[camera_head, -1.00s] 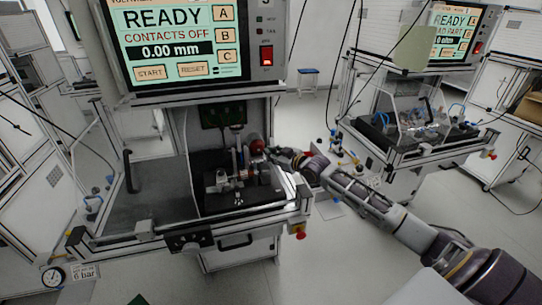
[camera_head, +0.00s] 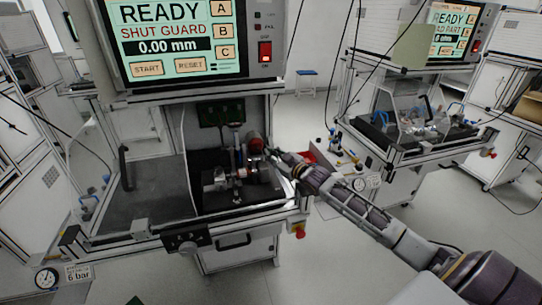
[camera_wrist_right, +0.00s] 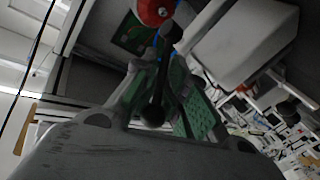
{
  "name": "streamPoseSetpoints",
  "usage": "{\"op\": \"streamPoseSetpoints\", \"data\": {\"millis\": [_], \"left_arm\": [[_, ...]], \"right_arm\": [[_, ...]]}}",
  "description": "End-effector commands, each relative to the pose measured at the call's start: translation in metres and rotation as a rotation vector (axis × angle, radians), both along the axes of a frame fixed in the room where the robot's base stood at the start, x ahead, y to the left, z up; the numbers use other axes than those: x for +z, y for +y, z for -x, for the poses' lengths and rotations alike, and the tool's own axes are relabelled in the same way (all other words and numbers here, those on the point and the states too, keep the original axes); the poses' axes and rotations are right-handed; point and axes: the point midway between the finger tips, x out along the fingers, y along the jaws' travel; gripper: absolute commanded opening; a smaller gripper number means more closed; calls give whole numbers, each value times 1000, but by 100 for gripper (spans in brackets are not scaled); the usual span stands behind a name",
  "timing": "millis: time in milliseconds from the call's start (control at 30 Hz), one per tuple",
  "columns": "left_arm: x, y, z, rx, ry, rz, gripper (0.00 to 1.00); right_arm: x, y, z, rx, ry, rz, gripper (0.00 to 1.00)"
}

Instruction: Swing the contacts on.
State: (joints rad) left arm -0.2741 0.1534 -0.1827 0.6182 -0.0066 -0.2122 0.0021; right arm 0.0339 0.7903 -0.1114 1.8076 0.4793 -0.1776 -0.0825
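The test station (camera_head: 240,195) stands centre left in the head view, its black fixture inside the open bay. Its screen (camera_head: 170,40) reads "READY", "SHUT GUARD" and "0.00 mm". A red round part (camera_head: 256,143) sits at the fixture's right rear; it also shows at the top of the right wrist view (camera_wrist_right: 155,10). My right gripper (camera_head: 275,156) is at the bay's right side, close to that red part. In the right wrist view, a black ball-ended lever (camera_wrist_right: 153,113) lies between its two fingers. Whether they grip it is unclear. My left gripper is out of view.
A clear guard panel with a black handle (camera_head: 124,168) stands at the bay's left. A red emergency button (camera_head: 299,231) is at the front right corner. A second station (camera_head: 415,130) stands at right.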

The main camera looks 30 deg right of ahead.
Motion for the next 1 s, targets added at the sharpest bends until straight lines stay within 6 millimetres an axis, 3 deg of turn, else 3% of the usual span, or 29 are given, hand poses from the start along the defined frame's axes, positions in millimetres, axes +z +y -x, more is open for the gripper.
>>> {"op": "streamPoseSetpoints", "data": {"millis": [133, 567, 1000], "left_arm": [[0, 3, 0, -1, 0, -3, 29], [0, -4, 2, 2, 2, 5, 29], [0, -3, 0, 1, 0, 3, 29]], "right_arm": [[1, -1, 0, -2, -1, 0, 29], [-1, -1, 2, -1, 2, -1, 29], [-1, -4, 21, 0, 3, 1, 29]]}}
